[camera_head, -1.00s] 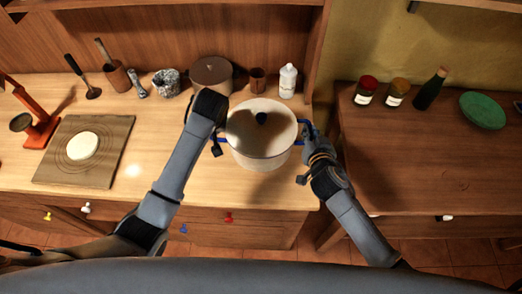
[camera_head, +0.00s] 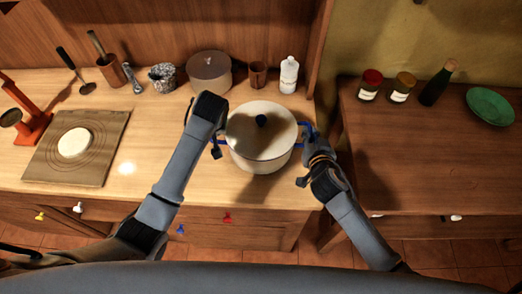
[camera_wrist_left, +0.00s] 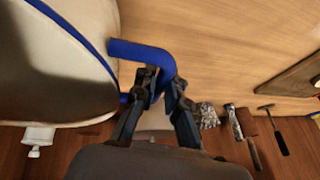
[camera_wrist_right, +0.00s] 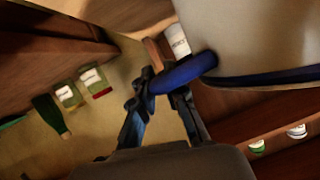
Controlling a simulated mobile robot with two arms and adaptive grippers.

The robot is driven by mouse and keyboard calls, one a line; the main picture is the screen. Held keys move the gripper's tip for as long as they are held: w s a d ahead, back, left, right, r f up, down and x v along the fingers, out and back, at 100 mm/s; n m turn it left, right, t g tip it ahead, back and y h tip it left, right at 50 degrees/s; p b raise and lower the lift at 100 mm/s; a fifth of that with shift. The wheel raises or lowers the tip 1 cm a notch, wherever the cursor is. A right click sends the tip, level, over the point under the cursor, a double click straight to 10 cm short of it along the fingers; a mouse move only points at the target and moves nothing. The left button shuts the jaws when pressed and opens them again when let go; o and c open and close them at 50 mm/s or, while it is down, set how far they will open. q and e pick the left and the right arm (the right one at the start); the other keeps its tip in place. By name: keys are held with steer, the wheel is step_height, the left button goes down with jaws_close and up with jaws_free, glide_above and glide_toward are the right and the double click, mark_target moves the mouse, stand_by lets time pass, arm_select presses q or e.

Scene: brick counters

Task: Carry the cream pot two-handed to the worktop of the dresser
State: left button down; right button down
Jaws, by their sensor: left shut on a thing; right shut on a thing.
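The cream pot (camera_head: 258,155) has a lid (camera_head: 262,122) with a dark knob and blue side handles. It is upright over the front right part of the light wooden worktop (camera_head: 130,185) of the dresser. I cannot tell whether its base touches the wood. My left gripper (camera_head: 217,147) is shut on the blue left handle, which shows clearly in the left wrist view (camera_wrist_left: 145,52). My right gripper (camera_head: 307,152) is shut on the right handle, seen in the right wrist view (camera_wrist_right: 182,73). The pot's base is partly in shadow.
A board with dough (camera_head: 74,143) lies left. Across a gap, the right counter (camera_head: 415,165) holds jars, a dark bottle and a green bowl (camera_head: 490,106).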

arm_select(q)
steer(key=shift+f, duration=0.3)
arm_select(e)
steer(key=shift+a+f, duration=0.15)
steer(key=shift+f, duration=0.05)
arm_select(q)
steer(key=c, duration=1.4)
jaws_free()
steer(key=shift+s, duration=0.15)
arm_select(e)
steer(key=c, duration=1.4)
jaws_free()
steer(key=shift+s, duration=0.15)
arm_select(q)
steer(key=shift+r, duration=0.15)
steer(key=v, duration=1.1)
steer(key=shift+s+r, duration=0.2)
steer(key=shift+r, duration=0.1)
arm_select(e)
steer(key=v, duration=1.2)
arm_select(q)
steer(key=shift+d, duration=0.15)
